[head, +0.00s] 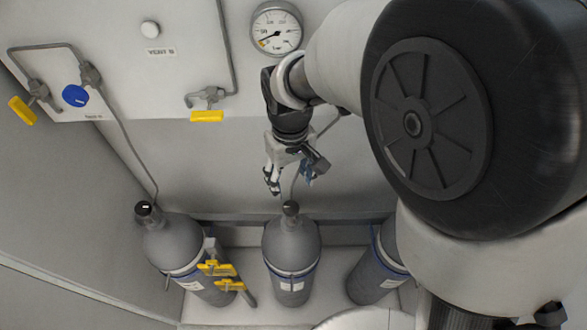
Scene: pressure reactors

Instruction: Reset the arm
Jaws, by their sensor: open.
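My gripper (288,181) hangs from my arm near the middle of the head view, pointing down. Its fingers are apart and nothing shows between them. It is above the middle grey cylinder (291,249) in the picture; I cannot tell how far in front of the wall it is. My arm's large dark joint fills the upper right and hides what is behind it.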

